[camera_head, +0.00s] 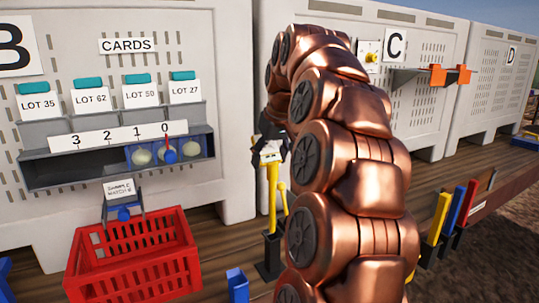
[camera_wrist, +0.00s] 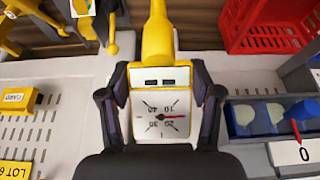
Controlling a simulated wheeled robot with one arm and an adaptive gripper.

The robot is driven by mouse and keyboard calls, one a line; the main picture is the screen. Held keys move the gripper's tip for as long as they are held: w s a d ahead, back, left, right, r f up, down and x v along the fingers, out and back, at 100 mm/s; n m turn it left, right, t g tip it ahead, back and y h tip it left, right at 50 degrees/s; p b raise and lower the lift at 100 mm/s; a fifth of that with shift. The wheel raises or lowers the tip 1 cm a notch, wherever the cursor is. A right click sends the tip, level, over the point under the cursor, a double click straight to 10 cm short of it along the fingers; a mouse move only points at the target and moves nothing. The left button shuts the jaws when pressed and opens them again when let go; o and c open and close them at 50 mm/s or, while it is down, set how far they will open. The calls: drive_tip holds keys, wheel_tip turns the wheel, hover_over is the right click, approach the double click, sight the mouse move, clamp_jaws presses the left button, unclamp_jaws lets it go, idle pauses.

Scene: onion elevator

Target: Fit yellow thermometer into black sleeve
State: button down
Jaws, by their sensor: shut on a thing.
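My gripper (camera_wrist: 162,92) is shut on the yellow thermometer (camera_wrist: 159,45), with a dark finger on each side of its white dial head. In the head view my gripper (camera_head: 270,150) holds the thermometer (camera_head: 272,190) upright, dial at the top and yellow stem pointing down. A black sleeve (camera_head: 269,268) stands on the wooden deck below the stem. The stem's lower end meets the sleeve's top in the picture; I cannot tell whether it is inside or in front of it. The sleeve is not seen in the wrist view.
A red basket (camera_head: 135,262) stands to the left, below a rack (camera_head: 45,172) with numbered compartments. Yellow, blue and red pieces stand in dark holders (camera_head: 430,250) at right. My arm covers the middle of the head view. Another yellow rod (camera_head: 283,200) shows just beside the thermometer.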

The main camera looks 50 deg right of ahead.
sight(270, 199)
wheel_tip(270, 199, down, 12)
drive_tip(key=b, duration=0.7)
drive_tip(key=shift+b, duration=0.4)
idle(1.4)
idle(0.3)
drive_tip(key=shift+c, duration=0.7)
unclamp_jaws()
drive_tip(key=shift+v, duration=6)
drive_tip(key=shift+w+a, duration=0.1)
drive_tip(key=shift+a, duration=0.1)
